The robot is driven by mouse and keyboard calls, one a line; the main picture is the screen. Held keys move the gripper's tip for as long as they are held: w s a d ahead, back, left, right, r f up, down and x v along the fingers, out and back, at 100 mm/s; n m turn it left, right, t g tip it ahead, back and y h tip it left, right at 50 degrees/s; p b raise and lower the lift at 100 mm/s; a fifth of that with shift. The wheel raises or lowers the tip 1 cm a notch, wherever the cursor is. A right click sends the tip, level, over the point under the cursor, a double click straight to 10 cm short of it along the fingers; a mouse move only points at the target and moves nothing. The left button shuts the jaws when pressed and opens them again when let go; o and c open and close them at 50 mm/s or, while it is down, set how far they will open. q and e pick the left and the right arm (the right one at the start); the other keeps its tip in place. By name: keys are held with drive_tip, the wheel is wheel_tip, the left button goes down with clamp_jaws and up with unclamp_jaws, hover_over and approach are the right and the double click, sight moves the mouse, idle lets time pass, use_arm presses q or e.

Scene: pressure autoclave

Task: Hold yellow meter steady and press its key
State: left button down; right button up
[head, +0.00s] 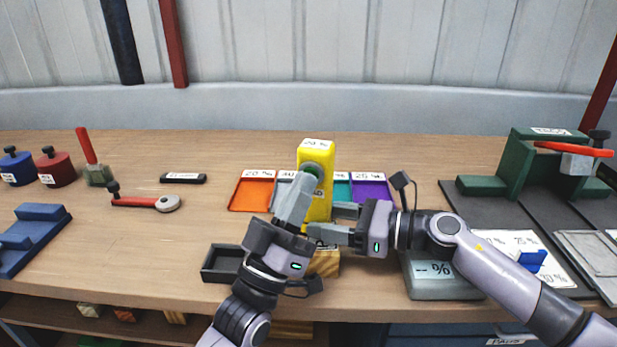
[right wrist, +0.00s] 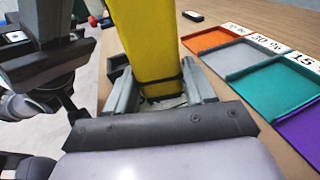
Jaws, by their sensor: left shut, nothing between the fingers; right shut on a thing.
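The yellow meter (head: 317,153) stands upright at the middle of the table, with a white label on top and a round green part (head: 313,169) on its upper front. My right gripper (head: 334,221) is shut on the meter's lower body from the right; the right wrist view shows the yellow body (right wrist: 150,45) between its two fingers. My left gripper (head: 304,186) is shut and empty, its tips in front of the meter just below the green part. They cover part of the meter's front. I cannot tell whether they touch it, and no separate key is clear.
Orange (head: 252,192), teal (head: 342,188) and purple (head: 370,190) trays lie behind and beside the meter. A black open box (head: 222,263) and a wooden block (head: 325,263) are near the front edge. A grey % device (head: 436,275) sits under my right arm.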

use_arm(q)
drive_tip(key=shift+s, duration=0.1)
drive_tip(key=shift+s+a, duration=0.25)
drive_tip(key=shift+s, duration=0.55)
drive_tip(key=shift+s, duration=0.1)
drive_tip(key=s, duration=0.2)
drive_tip(key=s+a, duration=0.1)
drive_tip(key=s, duration=0.1)
drive_tip(key=shift+s, duration=0.35)
use_arm(e)
drive_tip(key=o, duration=0.9)
drive_tip(key=shift+c, duration=0.2)
drive_tip(key=shift+d, duration=0.1)
